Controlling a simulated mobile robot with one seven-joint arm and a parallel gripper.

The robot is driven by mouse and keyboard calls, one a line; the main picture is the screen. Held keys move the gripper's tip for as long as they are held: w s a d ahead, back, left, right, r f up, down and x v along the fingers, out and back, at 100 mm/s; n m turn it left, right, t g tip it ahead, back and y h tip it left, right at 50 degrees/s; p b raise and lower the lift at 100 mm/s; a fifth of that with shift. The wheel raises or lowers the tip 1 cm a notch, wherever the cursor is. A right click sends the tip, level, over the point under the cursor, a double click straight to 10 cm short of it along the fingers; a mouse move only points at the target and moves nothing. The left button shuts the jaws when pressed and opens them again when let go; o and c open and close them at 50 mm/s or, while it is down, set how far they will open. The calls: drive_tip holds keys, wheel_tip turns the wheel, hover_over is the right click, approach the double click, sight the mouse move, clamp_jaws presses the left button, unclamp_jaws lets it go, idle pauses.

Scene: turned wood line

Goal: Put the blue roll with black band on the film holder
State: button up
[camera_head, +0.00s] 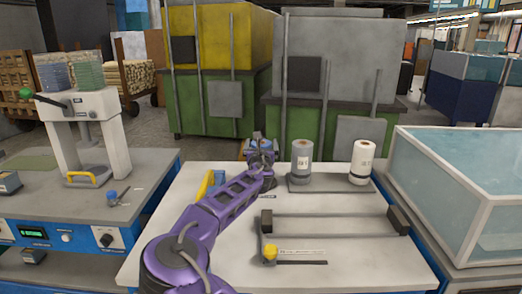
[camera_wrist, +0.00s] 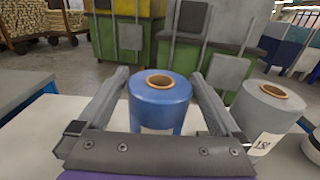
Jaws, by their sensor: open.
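A blue roll (camera_wrist: 160,104) with a brown core stands upright between the fingers of my gripper (camera_wrist: 158,78) in the wrist view. No black band shows on the part I see. My gripper is open, a finger on each side of the roll. In the head view my gripper (camera_head: 261,152) is at the back of the white table and hides most of the roll. A dark frame with a long bar and end blocks (camera_head: 330,225) lies at the front right of the table; it looks like the film holder, but I cannot be sure.
A grey roll (camera_head: 301,158) and a white roll (camera_head: 362,160) stand on a dark base right of my gripper. A yellow knob (camera_head: 270,253) sits at the frame's front left. A glass-sided tank (camera_head: 440,190) stands right, a press (camera_head: 85,130) left.

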drive_tip(key=s, duration=1.2)
